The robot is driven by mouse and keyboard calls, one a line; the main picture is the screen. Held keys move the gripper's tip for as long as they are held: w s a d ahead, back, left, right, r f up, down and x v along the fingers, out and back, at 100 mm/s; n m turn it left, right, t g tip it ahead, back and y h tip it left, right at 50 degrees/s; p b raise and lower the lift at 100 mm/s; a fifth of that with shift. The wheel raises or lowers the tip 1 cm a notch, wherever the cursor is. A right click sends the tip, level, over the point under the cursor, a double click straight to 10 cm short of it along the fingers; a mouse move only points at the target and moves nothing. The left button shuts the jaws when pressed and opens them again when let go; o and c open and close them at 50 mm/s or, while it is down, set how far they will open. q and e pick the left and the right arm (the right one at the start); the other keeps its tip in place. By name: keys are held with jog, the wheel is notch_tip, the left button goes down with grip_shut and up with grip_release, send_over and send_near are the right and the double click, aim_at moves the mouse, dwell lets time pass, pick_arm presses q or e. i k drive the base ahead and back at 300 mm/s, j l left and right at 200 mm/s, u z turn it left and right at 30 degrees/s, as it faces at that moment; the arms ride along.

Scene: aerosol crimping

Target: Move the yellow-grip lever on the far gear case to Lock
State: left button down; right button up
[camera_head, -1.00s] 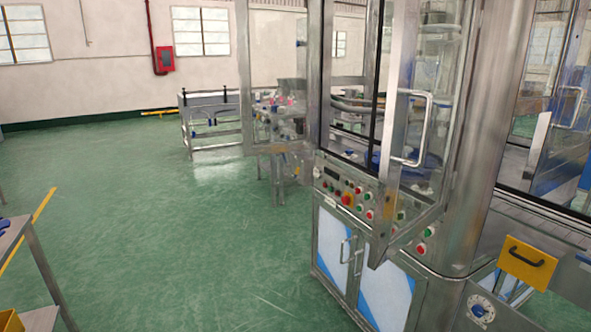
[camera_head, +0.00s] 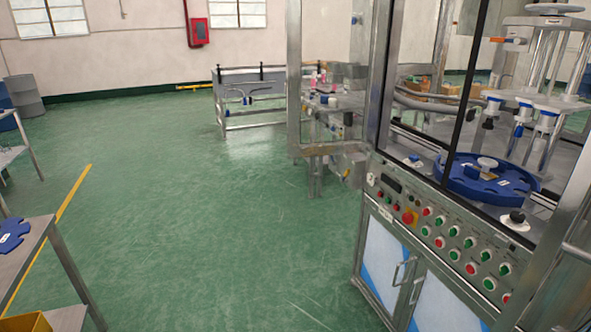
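The yellow-grip lever and the far gear case cannot be made out in this view. The crimping machine (camera_head: 380,238) stands at the right, with a steel frame and clear panels. A blue star wheel (camera_head: 470,182) shows inside it, and a control panel (camera_head: 425,222) with red and green buttons runs along its front. Beyond its left end is a smaller steel station (camera_head: 322,135) with pink-topped items on it; its details are too small to tell. Neither of my grippers is in view.
A steel table (camera_head: 35,240) with a blue plate (camera_head: 12,234) stands at the left edge, above a yellow bin (camera_head: 25,323). Green floor (camera_head: 200,220) is clear between the table and the machine. A steel rail frame (camera_head: 248,100) stands farther back.

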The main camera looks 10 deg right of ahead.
aim_at(345, 180)
jog(key=i+z, duration=0.2)
jog(key=i, duration=0.3)
jog(key=i+j+z, duration=0.15)
jog(key=i, duration=0.3)
jog(key=i+j+z, duration=0.2)
jog(key=i, duration=0.25)
